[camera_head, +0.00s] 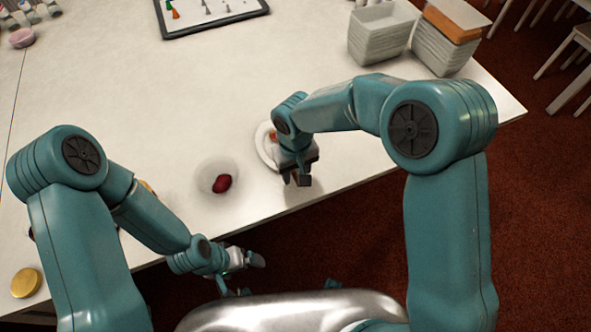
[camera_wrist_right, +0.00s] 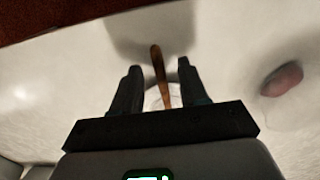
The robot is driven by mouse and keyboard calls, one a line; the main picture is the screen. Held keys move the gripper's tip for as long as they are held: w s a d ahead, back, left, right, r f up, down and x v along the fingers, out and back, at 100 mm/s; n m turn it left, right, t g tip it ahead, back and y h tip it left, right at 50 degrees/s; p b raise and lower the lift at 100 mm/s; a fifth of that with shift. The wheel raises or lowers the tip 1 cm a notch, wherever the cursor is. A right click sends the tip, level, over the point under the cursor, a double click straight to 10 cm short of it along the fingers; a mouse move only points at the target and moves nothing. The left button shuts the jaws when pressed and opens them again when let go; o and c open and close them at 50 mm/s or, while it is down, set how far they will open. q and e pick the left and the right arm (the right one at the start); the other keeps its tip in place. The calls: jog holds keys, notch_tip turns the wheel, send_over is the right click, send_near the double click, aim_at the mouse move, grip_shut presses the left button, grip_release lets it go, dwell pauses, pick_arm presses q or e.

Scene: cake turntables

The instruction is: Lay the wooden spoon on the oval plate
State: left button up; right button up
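The wooden spoon shows in the right wrist view as a brown handle (camera_wrist_right: 158,62) between the two fingers of my right gripper (camera_wrist_right: 159,72). Gaps show on both sides of the handle, so the gripper looks open around it. A white plate (camera_head: 262,152) lies under and behind my right gripper (camera_head: 297,180) in the head view, partly hidden. A small orange-brown bit (camera_head: 272,136) shows on it, perhaps part of the spoon. I cannot tell whether the plate is oval. My left gripper (camera_head: 250,277) is off the table's front edge, fingers apart and empty.
A pale round bowl (camera_head: 205,172) with a dark red item (camera_head: 222,183) stands left of the plate. A dark-rimmed tray (camera_head: 215,28) with small cones lies at the back. The table between is clear.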

notch_tip(320, 180, up, 16)
jog(key=shift+r, duration=0.2)
dwell(0.8)
